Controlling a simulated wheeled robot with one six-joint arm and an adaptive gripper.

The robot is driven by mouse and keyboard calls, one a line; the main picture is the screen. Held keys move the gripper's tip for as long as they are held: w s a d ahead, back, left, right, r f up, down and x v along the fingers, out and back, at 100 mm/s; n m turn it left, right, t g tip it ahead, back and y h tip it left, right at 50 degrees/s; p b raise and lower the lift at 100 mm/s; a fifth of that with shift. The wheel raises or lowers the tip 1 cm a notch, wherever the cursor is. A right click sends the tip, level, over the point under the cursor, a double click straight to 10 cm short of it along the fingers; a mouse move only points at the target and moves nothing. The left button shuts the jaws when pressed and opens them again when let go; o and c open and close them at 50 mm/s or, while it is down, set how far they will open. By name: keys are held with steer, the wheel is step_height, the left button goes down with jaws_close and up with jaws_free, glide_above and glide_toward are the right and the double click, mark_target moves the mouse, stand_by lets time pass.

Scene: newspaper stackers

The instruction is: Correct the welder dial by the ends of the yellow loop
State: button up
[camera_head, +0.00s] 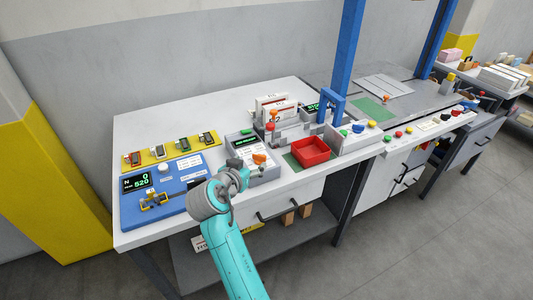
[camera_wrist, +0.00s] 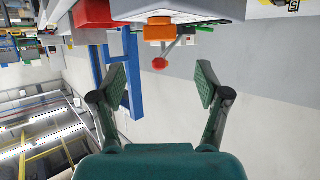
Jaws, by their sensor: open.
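My gripper (camera_wrist: 160,82) is open and empty in the wrist view, its two dark fingers spread with the grey wall behind. In the head view my wrist covers the gripper, near the front of a grey box (camera_head: 267,175) with a small green display. An orange part (camera_head: 259,158) sits on that box. I cannot tell which part is the welder dial, and its setting is not readable. A small yellow piece (camera_head: 154,200) sits on a blue panel (camera_head: 190,187) at the left; I cannot tell whether it is the loop, and its ends are not clear.
The blue panel's display (camera_head: 137,183) reads 0 and 520. A yellow rack (camera_head: 190,154) with several small items lies behind it. A red tray (camera_head: 311,151) and a blue frame (camera_head: 331,104) stand to the right. The white bench (camera_head: 145,125) has free room at the back.

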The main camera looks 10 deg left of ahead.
mark_target(259, 155)
steer(key=x, duration=0.9)
steer(key=shift+w+f, duration=0.25)
steer(key=shift+w, duration=0.05)
steer(key=c, duration=1.2)
